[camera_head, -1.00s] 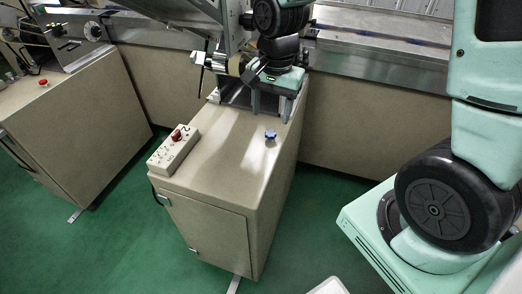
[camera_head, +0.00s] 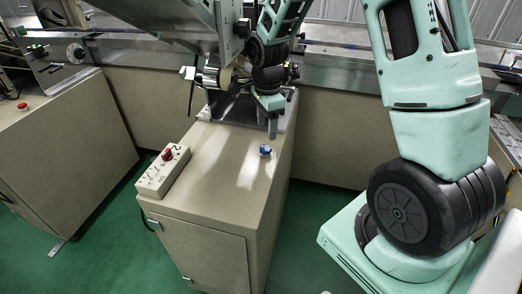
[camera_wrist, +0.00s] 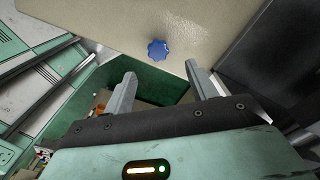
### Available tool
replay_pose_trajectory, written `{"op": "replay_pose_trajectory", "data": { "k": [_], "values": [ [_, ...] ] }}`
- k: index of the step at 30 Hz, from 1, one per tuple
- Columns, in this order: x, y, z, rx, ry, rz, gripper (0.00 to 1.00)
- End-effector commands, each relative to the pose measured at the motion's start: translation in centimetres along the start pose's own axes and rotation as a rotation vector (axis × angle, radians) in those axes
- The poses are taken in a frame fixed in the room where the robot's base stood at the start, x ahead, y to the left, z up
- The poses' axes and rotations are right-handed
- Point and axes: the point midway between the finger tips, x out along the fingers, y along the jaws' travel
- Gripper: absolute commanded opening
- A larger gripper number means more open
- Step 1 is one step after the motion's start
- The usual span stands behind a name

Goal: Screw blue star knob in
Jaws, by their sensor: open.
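The blue star knob (camera_head: 265,150) sits on the beige cabinet top (camera_head: 215,170), toward its right edge. It also shows in the wrist view (camera_wrist: 158,50), beyond my fingertips and roughly centred between them. My gripper (camera_head: 275,122) is just behind and above the knob in the head view. Its two grey fingers (camera_wrist: 158,75) are spread apart with nothing between them, and they do not touch the knob. I cannot see what the knob screws into.
A control box (camera_head: 163,170) with a red knob sits on the cabinet top's left side. Machine parts (camera_head: 215,75) stand at the back, left of my gripper. A metal rail (camera_head: 340,70) runs behind. The cabinet top's front is clear.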

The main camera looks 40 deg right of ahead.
Motion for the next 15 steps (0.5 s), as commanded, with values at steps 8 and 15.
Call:
{"op": "replay_pose_trajectory", "data": {
  "k": [8,15],
  "values": [
    [2.8,0.1,0.0,0.004,0.0,0.005,0.57],
    [6.3,0.3,0.2,0.002,0.0,0.005,0.57]
  ]
}}
